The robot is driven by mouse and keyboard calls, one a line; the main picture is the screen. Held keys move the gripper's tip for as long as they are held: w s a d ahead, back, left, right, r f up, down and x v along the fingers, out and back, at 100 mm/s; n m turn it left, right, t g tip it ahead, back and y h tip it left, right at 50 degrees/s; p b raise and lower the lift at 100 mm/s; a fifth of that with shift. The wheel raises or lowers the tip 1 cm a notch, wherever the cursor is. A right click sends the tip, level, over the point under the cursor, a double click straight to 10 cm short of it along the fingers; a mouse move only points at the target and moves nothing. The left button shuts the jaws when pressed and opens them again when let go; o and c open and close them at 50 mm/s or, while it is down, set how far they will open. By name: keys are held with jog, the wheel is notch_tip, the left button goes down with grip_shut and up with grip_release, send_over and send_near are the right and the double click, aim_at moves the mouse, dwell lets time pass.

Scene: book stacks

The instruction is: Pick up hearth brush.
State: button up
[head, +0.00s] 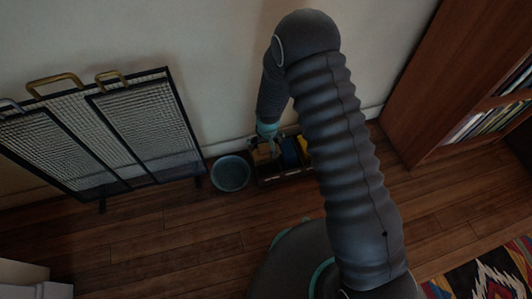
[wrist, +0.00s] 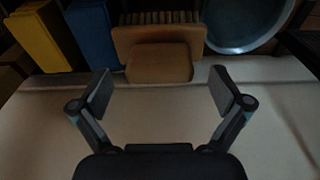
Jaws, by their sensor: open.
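The hearth brush appears to be the tan-brown block with a row of bristles (wrist: 160,42), at the top middle of the wrist view. In the head view a tan piece of it (head: 262,153) shows low by the wall, partly hidden by my gripper (head: 268,143). In the wrist view my gripper (wrist: 162,88) is open and empty. Its two fingers stand apart on either side of the brush's near end. I cannot tell whether that end lies between the fingertips or just beyond them.
A blue item (wrist: 92,32) and a yellow item (wrist: 40,35) stand beside the brush, in a dark low crate (head: 285,177). A round grey-blue bucket (head: 230,173) stands left of it in the head view. A fire screen (head: 150,125) and bookcase (head: 440,80) flank the spot.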

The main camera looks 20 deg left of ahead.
jog(key=shift+w+a+f, duration=0.1)
jog(key=shift+w+f, duration=0.05)
jog(key=shift+f, duration=0.8)
jog(key=c, duration=1.8)
jog(key=shift+r, duration=0.55)
jog(key=r, duration=0.3)
jog(key=shift+w+d+r, duration=0.1)
jog(key=shift+d+r, duration=0.15)
jog(key=w+d+r, duration=0.1)
jog(key=d+r, duration=0.1)
jog(key=d, duration=0.1)
jog(key=w+d+r, duration=0.1)
jog(key=d+r, duration=0.1)
jog(key=d, duration=0.2)
jog(key=w+d+r, duration=0.1)
jog(key=d+r, duration=0.1)
jog(key=d, duration=0.1)
jog(key=shift+w+d+r, duration=0.25)
jog(key=shift+d, duration=0.05)
jog(key=o, duration=1.2)
jog(key=shift+c, duration=0.2)
jog(key=shift+s, duration=0.1)
jog(key=c, duration=0.4)
